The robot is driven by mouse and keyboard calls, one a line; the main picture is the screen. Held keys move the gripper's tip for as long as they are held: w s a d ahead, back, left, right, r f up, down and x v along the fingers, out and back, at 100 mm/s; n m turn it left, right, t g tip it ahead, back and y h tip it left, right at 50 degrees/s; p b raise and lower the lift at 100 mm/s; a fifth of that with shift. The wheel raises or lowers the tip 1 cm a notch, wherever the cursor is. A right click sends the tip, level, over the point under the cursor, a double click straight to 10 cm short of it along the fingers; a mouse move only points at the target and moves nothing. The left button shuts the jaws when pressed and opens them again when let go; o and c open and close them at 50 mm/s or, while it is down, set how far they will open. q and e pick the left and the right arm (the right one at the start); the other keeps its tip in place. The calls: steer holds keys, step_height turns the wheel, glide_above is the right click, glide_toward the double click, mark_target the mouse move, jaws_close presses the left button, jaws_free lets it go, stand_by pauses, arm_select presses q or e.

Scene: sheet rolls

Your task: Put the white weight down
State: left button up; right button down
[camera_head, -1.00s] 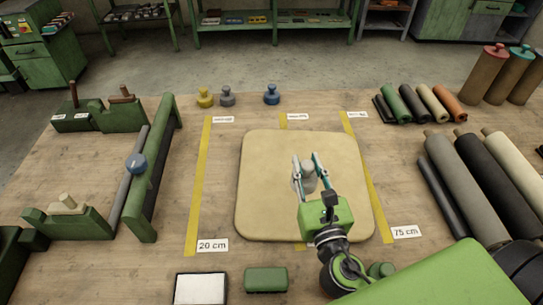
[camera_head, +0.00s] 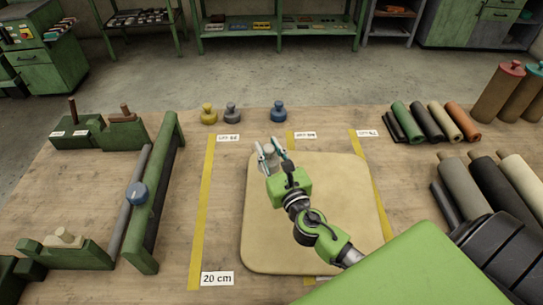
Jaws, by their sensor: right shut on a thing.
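My right gripper (camera_head: 270,152) is shut on the white weight (camera_head: 270,154), which shows as a pale grey-white piece between the fingers. The gripper body hides its lower part. It is over the far left edge of the beige mat (camera_head: 310,238); I cannot tell whether the weight touches a surface. A yellow weight (camera_head: 209,115), a grey weight (camera_head: 232,113) and a blue weight (camera_head: 278,112) stand in a row on the table behind. My left gripper is not in view.
Yellow tape strips (camera_head: 202,205) with labels run across the wooden table. A green rail (camera_head: 156,195) stands on the left. Small rolls (camera_head: 428,121) lie at the back right, larger rolls (camera_head: 465,185) at the right.

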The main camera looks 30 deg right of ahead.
mark_target(268, 149)
steer(key=shift+w+d+f+b, duration=0.4)
steer(key=shift+w+f+b, duration=0.35)
steer(key=shift+f, duration=0.7)
steer(key=shift+w+d+f+b, duration=0.35)
steer(key=shift+w+f+b, duration=0.4)
steer(key=shift+f, duration=0.7)
steer(key=shift+w+d+f+b, duration=0.5)
steer(key=shift+w+f, duration=0.4)
steer(key=shift+f, duration=0.55)
steer(key=shift+a, duration=0.15)
steer(key=shift+f, duration=0.15)
steer(key=c, duration=1.7)
jaws_free()
steer(key=shift+s+f, duration=0.1)
steer(key=shift+f, duration=0.05)
